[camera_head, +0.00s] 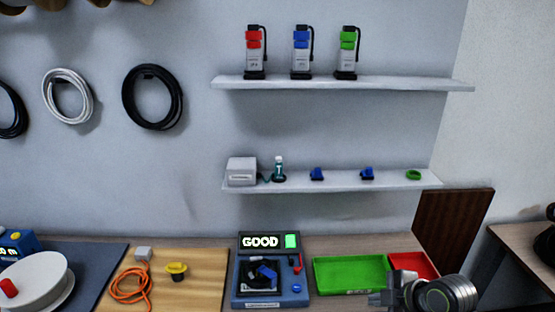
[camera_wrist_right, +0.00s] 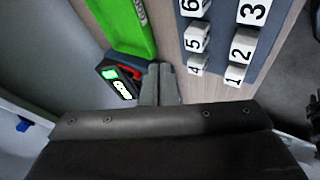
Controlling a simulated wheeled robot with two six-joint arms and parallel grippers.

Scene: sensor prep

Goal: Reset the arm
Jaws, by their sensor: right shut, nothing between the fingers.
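My right arm comes in at the lower right of the head view, with its gripper (camera_head: 380,298) in front of the green tray (camera_head: 348,262) and the red tray (camera_head: 420,264). In the right wrist view the two grey fingers of the right gripper (camera_wrist_right: 160,84) are together, with nothing between them. My left gripper is not in view. The test station (camera_head: 270,297) shows GOOD with a green light, and a blue part (camera_head: 264,272) sits in it. The station also shows beside the fingers in the wrist view (camera_wrist_right: 119,85).
An upper shelf (camera_head: 370,84) carries three devices with red, blue and green tops. A lower shelf (camera_head: 330,186) holds small blue parts and a green ring. A wooden board (camera_head: 205,270) with an orange cable lies left. Numbered white blocks (camera_wrist_right: 242,46) show in the wrist view.

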